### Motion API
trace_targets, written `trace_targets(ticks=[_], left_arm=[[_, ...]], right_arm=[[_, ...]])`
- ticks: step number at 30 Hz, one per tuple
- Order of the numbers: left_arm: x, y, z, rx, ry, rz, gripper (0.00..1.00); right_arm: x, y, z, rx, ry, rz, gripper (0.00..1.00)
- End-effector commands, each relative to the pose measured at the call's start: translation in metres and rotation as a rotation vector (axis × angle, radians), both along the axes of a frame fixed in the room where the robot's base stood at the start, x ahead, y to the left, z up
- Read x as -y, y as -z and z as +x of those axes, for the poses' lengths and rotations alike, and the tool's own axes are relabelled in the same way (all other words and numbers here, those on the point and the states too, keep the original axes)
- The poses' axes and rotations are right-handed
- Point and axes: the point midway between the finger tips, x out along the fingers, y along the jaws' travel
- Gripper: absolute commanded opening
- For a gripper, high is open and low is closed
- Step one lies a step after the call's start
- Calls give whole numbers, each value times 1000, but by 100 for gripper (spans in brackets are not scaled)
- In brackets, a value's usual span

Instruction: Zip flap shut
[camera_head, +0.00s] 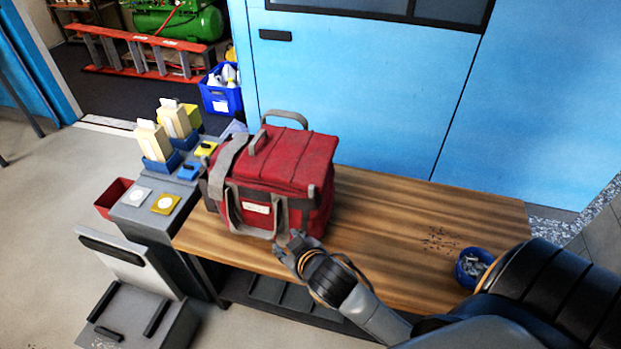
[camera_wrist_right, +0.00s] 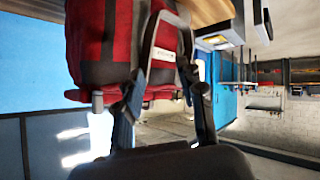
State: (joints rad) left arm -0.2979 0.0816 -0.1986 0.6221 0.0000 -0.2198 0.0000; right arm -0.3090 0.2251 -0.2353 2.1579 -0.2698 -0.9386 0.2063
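A red bag (camera_head: 270,180) with dark trim and grey straps stands upright on the wooden table. Its red top flap (camera_head: 292,158) lies over the top, with a grey handle (camera_head: 285,118) at the back edge. I cannot make out the zip or its pull. A pale label is on the front, and it also shows on the bag in the right wrist view (camera_wrist_right: 110,45). My right gripper (camera_head: 287,246) is low at the bag's front, near the lower right corner. In the right wrist view its two fingers (camera_wrist_right: 162,100) are apart with nothing clearly between them. My left gripper is not in view.
The wooden table (camera_head: 390,225) is mostly clear right of the bag. A blue bowl (camera_head: 472,267) with small parts stands at its right end. A grey cart (camera_head: 150,215) with boxes is close on the left. A blue wall (camera_head: 360,90) rises behind.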

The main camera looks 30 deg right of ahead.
Motion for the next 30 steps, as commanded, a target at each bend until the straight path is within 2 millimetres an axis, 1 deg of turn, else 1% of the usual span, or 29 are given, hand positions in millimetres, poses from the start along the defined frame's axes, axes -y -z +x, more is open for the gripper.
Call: trace_targets(ticks=[1,2,3,5,6,8,9,11,12,14,15,16,17,18,20,21,23,24,26,27,29,30], left_arm=[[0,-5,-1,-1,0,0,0],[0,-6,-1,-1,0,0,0],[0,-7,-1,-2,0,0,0],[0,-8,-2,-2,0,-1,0],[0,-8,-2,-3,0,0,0],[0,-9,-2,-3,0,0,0],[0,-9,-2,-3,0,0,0],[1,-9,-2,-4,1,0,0],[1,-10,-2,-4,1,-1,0],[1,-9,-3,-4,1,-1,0],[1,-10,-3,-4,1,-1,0],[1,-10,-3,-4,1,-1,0],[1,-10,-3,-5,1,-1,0],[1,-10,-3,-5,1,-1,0],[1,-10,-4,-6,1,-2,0],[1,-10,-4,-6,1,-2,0],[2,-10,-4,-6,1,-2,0],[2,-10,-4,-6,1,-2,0],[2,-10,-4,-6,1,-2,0],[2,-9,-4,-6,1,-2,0],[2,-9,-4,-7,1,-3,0],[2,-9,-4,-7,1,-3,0]], right_arm=[[-5,-56,33,178,-33,-21,39],[-11,-86,48,283,-60,-30,39],[-21,-127,67,428,-106,-43,39],[-43,-186,86,640,-204,-64,39],[-59,-219,92,764,-282,-81,39],[-87,-259,94,923,-417,-107,39],[-106,-279,92,1013,-518,-130,39],[-135,-300,85,1121,-685,-168,39],[-153,-308,78,1173,-805,-198,39],[-176,-309,68,1219,-992,-252,39],[-188,-305,61,1228,-1122,-293,39],[-195,-299,57,1221,-1218,-326,39],[-200,-290,54,1204,-1314,-361,39],[-203,-277,50,1165,-1441,-411,39],[-199,-253,49,1065,-1619,-492,39],[-191,-236,50,976,-1727,-547,39],[-168,-211,55,805,-1866,-631,39],[-148,-196,60,672,-1941,-687,39],[-108,-177,69,446,-2019,-763,39],[-79,-170,74,288,-2047,-806,39],[-34,-164,81,57,-2055,-858,39],[-5,-164,83,-85,-2043,-880,39]])
